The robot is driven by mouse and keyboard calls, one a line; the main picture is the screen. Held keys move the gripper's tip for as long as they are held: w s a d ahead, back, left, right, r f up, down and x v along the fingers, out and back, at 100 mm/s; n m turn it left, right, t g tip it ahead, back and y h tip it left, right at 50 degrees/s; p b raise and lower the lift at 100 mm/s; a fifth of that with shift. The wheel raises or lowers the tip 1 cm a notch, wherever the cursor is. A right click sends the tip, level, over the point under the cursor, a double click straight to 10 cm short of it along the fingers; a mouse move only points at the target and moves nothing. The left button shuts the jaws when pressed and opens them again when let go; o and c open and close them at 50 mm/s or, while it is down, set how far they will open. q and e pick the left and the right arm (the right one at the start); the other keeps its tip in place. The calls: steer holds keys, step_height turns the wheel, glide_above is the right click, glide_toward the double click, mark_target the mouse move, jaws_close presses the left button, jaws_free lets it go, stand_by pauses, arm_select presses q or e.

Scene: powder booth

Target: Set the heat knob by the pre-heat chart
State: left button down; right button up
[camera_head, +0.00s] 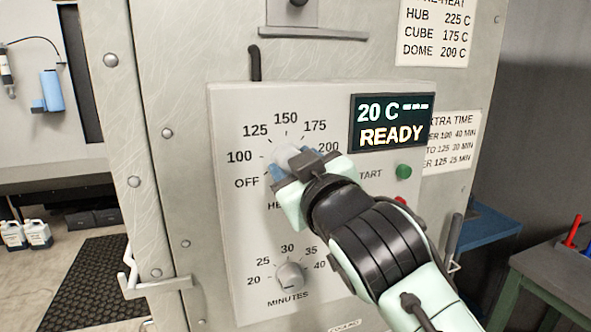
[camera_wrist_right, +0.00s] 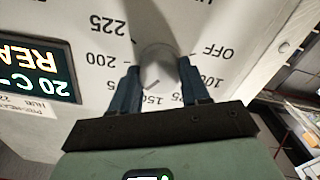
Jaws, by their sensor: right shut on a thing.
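The heat knob (camera_wrist_right: 157,66) is a pale round knob inside a dial marked from OFF through 100 and up. In the head view my right gripper (camera_head: 284,168) covers most of it. In the right wrist view the blue fingers of my right gripper (camera_wrist_right: 156,88) are shut on either side of the knob. A short dark line shows on the knob on the side of the 150 mark, but its exact setting is unclear. The pre-heat chart (camera_head: 434,32) at the top right reads HUB 225 C, CUBE 175 C, DOME 200 C. My left gripper is not in view.
The control panel (camera_head: 222,200) has a display (camera_head: 391,123) reading 20 C and READY. A green start button (camera_head: 403,171) and a partly hidden red button are at right. The minutes knob (camera_head: 290,276) is below. An extra-time chart (camera_head: 452,142) is partly hidden behind the panel.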

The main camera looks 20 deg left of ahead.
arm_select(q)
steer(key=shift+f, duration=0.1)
arm_select(e)
steer(key=shift+m, duration=0.4)
steer(key=o, duration=1)
steer(key=shift+o, duration=0.2)
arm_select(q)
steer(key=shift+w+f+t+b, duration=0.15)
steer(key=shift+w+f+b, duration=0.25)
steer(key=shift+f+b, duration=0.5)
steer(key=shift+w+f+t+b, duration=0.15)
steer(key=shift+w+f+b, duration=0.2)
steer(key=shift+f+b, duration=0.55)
arm_select(e)
steer(key=v, duration=1.3)
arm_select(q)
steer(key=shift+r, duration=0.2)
arm_select(e)
steer(key=shift+s+d, duration=0.15)
